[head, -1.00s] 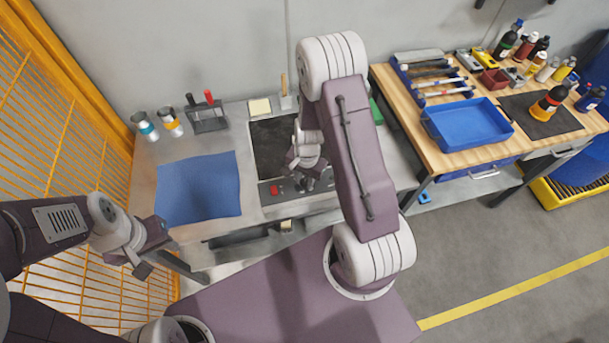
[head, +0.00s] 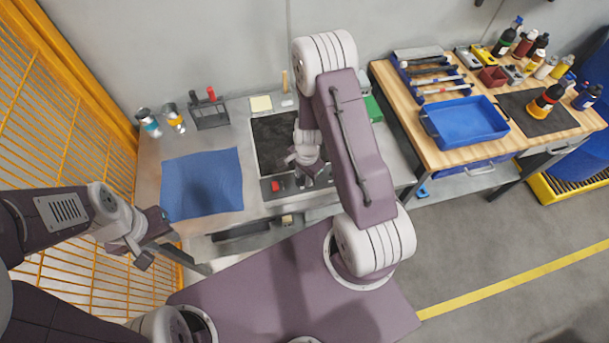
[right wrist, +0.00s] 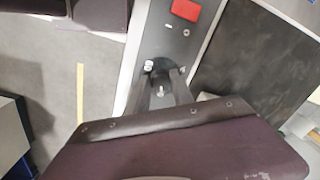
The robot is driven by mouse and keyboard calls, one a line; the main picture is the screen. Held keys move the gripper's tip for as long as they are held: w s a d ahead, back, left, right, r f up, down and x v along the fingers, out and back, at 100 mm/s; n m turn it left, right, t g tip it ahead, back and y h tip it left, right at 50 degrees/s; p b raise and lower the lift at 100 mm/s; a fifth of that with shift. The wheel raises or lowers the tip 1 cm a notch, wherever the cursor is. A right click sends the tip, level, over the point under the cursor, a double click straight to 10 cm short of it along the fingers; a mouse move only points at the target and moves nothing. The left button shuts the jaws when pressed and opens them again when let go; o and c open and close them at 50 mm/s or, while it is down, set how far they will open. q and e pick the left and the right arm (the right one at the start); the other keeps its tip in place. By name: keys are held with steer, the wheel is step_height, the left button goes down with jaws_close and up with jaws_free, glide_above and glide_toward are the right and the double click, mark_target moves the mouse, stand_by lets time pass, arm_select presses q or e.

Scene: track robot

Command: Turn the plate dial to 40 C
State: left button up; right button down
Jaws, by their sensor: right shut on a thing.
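The hot plate has a dark square top (head: 270,146) and a grey front panel (right wrist: 168,38) with a red switch (right wrist: 186,9). The plate dial (right wrist: 160,66) is a dark round knob on that panel, partly hidden by my fingers. My right gripper (right wrist: 165,69) is shut on the dial, with one finger on either side of it. In the head view the right gripper (head: 312,178) is over the panel, right of the red switch, and the dial is hard to make out. No scale reading is legible. My left gripper (head: 157,251) is open and empty, off the bench's front left.
A blue cloth (head: 202,184) lies left of the plate. Two bottles (head: 160,123) and a dark rack (head: 208,114) stand behind it. A wooden bench (head: 440,150) with a blue tray (head: 464,124) is at right. An orange mesh fence (head: 70,120) closes the left side.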

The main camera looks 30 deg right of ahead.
steer(key=shift+w, duration=0.15)
steer(key=c, duration=1.1)
jaws_free()
step_height(320, 180, up, 6)
steer(key=p, duration=0.3)
steer(key=shift+d+f, duration=0.1)
steer(key=shift+f, duration=0.15)
steer(key=r, duration=0.3)
steer(key=shift+s+r, duration=0.3)
